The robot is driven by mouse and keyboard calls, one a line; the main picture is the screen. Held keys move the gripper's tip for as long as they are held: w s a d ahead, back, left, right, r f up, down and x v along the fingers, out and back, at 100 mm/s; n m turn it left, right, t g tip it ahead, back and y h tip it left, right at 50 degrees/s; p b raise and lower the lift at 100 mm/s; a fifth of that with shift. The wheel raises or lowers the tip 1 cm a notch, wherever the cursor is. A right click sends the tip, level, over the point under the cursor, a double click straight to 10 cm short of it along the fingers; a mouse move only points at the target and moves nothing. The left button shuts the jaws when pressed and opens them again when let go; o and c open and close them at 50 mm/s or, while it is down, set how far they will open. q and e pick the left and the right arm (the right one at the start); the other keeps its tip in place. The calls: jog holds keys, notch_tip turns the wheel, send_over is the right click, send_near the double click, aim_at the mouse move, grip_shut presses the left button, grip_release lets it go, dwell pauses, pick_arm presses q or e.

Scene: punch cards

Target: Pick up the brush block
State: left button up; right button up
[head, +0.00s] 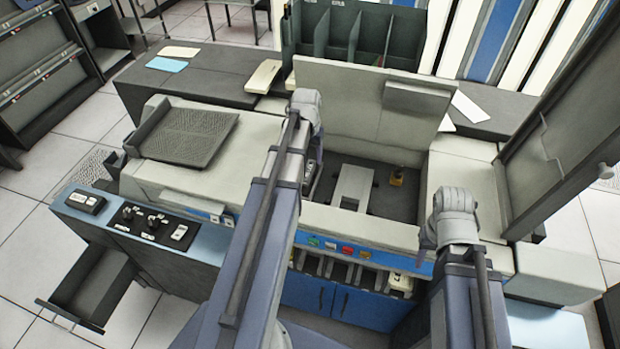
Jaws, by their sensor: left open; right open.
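A small dark and yellow block (397,176) stands on the dark floor of the open machine recess, near its right wall; it may be the brush block, but it is too small to be sure. A pale raised block (353,186) sits left of it in the recess. My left gripper (311,184) is at the left side of the recess, partly hidden behind my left arm; it is open and apart from the small block. My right arm comes in at the lower right, in front of the machine, and its gripper is hidden behind the arm.
A raised lid (350,100) stands behind the recess. A dark ribbed tray (185,135) lies on the machine's left top. A green divided rack (345,35) stands behind. A drawer (95,285) hangs open at lower left. A dark upright panel (560,120) bounds the right.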

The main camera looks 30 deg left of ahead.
aim_at(309, 170)
pick_arm(q)
notch_tip(309, 170, down, 3)
jog(key=shift+w+r+b, duration=0.15)
jog(key=shift+r+b, duration=0.05)
jog(key=shift+b, duration=0.85)
jog(key=shift+r, duration=0.1)
notch_tip(309, 170, down, 5)
jog(key=b, duration=0.5)
jog(key=shift+a+f, duration=0.15)
jog(key=shift+f, duration=0.05)
jog(key=shift+r, duration=0.1)
grip_shut()
